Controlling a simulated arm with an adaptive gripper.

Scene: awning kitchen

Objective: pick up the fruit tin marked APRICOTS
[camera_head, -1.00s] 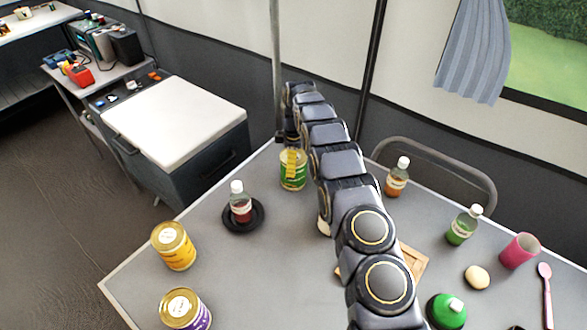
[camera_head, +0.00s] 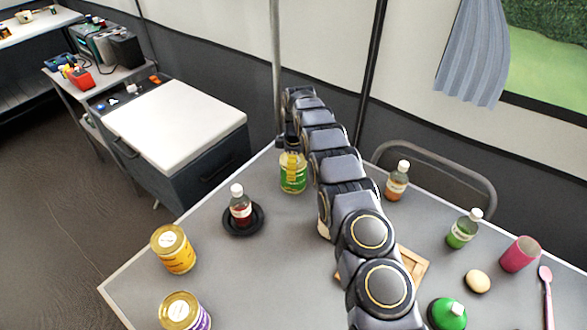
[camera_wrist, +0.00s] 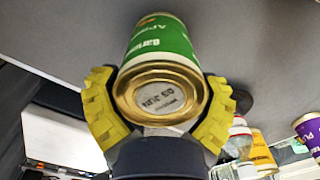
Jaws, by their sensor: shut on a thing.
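My gripper (camera_head: 292,165) is shut on a green tin (camera_head: 293,184) near the back edge of the table, left of my arm. In the wrist view the yellow finger pads press both sides of this green tin (camera_wrist: 162,45); its gold end, with a printed date, faces the camera. Its label seems to begin with "Ap"; the rest is too turned and small to read. I cannot tell whether it touches the table. A yellow-orange tin (camera_head: 173,254) stands at the left and a purple tin (camera_head: 200,320) at the front left; their fruit names are unclear in the head view.
A red bottle (camera_head: 241,210) stands on a black saucer (camera_head: 257,227). An orange bottle (camera_head: 396,185), green bottle (camera_head: 461,232) and pink cup (camera_head: 519,254) stand at the right. My arm partly hides a wooden item (camera_head: 414,263). Free table lies between the tins and my arm.

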